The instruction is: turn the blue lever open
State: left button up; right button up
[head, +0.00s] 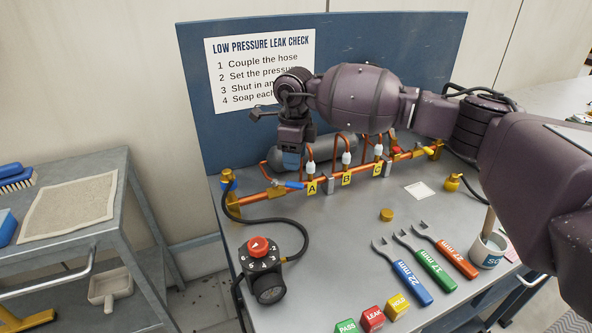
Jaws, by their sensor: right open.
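The blue lever (292,185) sits on a brass valve (276,192) at the left part of the copper pipe line (330,181). It points to the right, at a shallow angle to the pipe, toward the yellow label A. My right gripper (291,166) reaches in from the right and points down, just above and behind the lever. It is open, and it appears apart from the lever, though the small gap is hard to judge. My left gripper is not in view.
Risers with white caps and labels A, B, C (346,179) stand right of the lever. A black gauge with a red knob (260,248) and a hose stand in front. Wrenches (436,257) and colored blocks (372,317) lie at the front right. The middle bench is mostly clear.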

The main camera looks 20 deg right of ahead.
notch_tip(320, 180, up, 4)
jog(key=shift+f, duration=0.15)
jog(key=shift+c, duration=0.4)
